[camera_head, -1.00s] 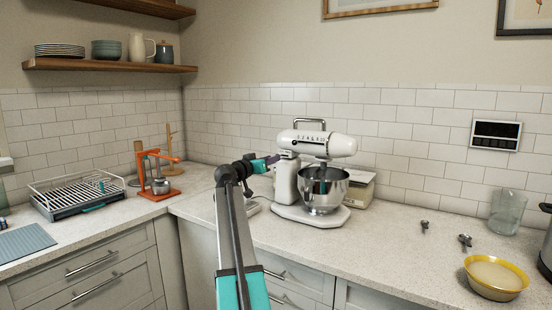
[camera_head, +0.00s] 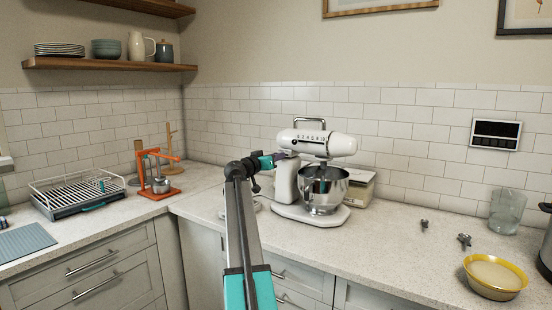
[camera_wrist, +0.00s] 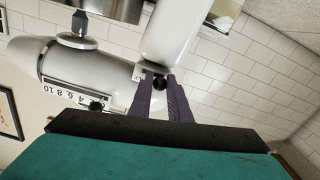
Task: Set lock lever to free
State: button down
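A white stand mixer (camera_head: 313,141) stands on the counter with its head lowered over a steel bowl (camera_head: 323,190). In the wrist view the mixer head (camera_wrist: 75,62) appears turned on its side, with a numbered speed scale. My gripper (camera_head: 284,156) is at the mixer's left side, where head and column meet. In the wrist view its purple fingers (camera_wrist: 160,78) are at that joint, a small gap between them. A dark round part (camera_wrist: 159,82) shows at the gap, beside a small pale piece (camera_wrist: 139,73), possibly the lock lever. Whether the fingers touch it is unclear.
A pale box-like appliance (camera_head: 358,187) stands behind the mixer. An orange press (camera_head: 157,175) and a dish rack (camera_head: 78,193) are at the left. A yellow bowl (camera_head: 495,278), small metal pieces (camera_head: 464,240) and a glass (camera_head: 507,210) are at the right. The front counter is mostly clear.

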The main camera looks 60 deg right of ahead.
jog(key=shift+s+f+b, duration=0.15)
jog(key=shift+s+b, duration=0.55)
jog(key=shift+s, duration=0.75)
jog(key=c, duration=1.9)
grip_release()
jog(key=shift+s, duration=0.15)
jog(key=shift+c, duration=0.2)
jog(key=shift+a, duration=0.15)
jog(key=a+b, duration=0.1)
jog(key=a, duration=1.2)
jog(key=shift+a, duration=0.25)
